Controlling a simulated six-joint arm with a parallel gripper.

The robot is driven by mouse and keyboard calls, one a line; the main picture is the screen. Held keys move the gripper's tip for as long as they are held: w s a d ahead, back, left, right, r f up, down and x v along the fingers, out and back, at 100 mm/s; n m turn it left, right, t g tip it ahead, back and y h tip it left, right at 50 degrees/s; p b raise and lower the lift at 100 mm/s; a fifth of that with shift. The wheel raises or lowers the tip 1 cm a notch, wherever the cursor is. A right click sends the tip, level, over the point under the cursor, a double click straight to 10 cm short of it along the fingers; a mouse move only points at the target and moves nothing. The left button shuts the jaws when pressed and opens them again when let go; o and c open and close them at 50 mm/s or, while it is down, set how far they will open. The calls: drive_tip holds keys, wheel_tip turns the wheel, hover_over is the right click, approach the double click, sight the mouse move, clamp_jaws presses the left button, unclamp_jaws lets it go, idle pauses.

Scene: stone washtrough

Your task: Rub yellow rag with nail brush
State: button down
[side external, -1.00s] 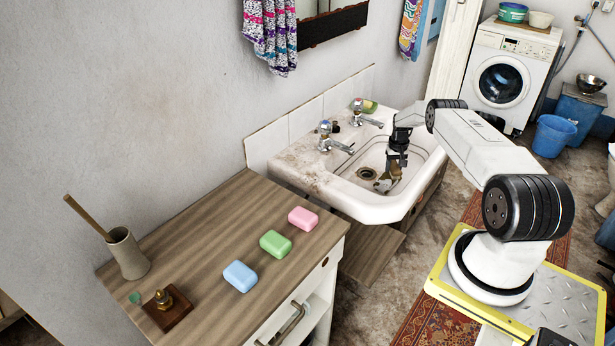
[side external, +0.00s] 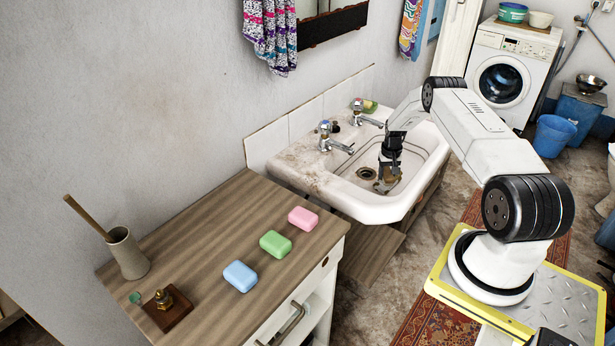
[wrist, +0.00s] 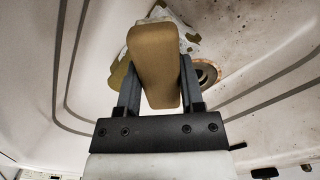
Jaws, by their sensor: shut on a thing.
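My gripper (side external: 385,183) is low in the stone basin, close to the drain. In the wrist view its two dark fingers are shut on the nail brush (wrist: 154,65), a brown wooden block with rounded ends. The bristles are out of sight. Behind the brush, a dull yellow patch (wrist: 121,76) and a whitish patch show on the basin floor; the yellow patch appears to be part of the yellow rag. The rest is hidden by the brush and fingers. I cannot tell whether the brush touches it.
The white basin (side external: 408,203) has raised walls around my gripper, with the drain (wrist: 207,74) beside the brush. Two taps (side external: 333,140) stand along its back left. Blue, green and pink soaps (side external: 275,243) lie on the wooden counter (side external: 210,225).

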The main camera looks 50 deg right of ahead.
drive_tip(key=shift+s+d, duration=0.15)
drive_tip(key=shift+d, duration=2.25)
drive_tip(key=shift+a, duration=2.5)
drive_tip(key=shift+d, duration=2.5)
drive_tip(key=shift+d+r, duration=0.1)
wheel_tip(320, 180, up, 8)
